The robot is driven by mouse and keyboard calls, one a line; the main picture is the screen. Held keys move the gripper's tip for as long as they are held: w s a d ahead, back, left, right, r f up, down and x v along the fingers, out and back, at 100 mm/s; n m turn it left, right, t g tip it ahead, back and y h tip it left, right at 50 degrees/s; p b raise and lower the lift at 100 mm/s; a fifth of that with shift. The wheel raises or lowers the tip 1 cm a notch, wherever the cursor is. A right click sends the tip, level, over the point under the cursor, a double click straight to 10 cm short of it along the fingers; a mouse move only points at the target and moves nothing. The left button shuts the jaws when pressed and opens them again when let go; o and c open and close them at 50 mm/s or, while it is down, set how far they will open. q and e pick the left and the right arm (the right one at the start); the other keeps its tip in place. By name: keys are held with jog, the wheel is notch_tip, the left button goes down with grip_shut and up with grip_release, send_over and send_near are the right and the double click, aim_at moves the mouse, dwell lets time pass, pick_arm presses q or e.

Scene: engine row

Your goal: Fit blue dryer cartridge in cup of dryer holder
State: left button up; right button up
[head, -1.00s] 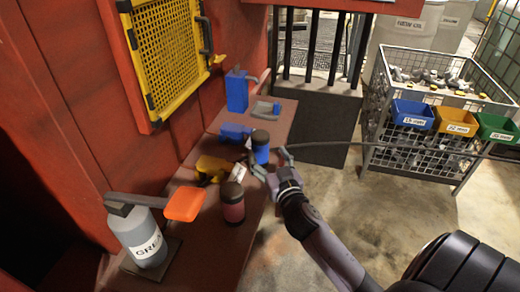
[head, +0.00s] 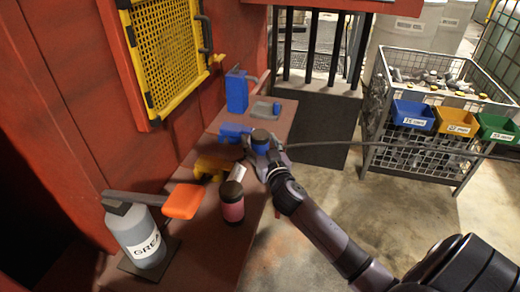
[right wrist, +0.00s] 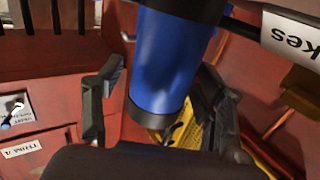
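The blue dryer cartridge (head: 261,147) has a dark end and stands upright on the brown ledge (head: 212,250). My right gripper (head: 264,150) is at the cartridge, with its fingers on either side. In the right wrist view, the cartridge (right wrist: 165,65) lies between the spread fingers. A gap shows beside the left-hand finger (right wrist: 98,105); whether the other finger touches is unclear. I cannot tell surely which fixture is the dryer holder; a blue fixture (head: 234,132) sits just left of the cartridge. No cup opening is clear. My left gripper is not in view.
A red cartridge with a dark top (head: 232,203) stands close in front. A yellow fitting (head: 213,166) with a white label is beside it. A grease bottle (head: 139,240) and orange paddle (head: 183,201) are nearer. A dark cable (head: 400,145) crosses behind my right arm.

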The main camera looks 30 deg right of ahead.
jog(key=c, duration=1.2)
jog(key=shift+r, duration=0.15)
jog(key=shift+c, duration=0.2)
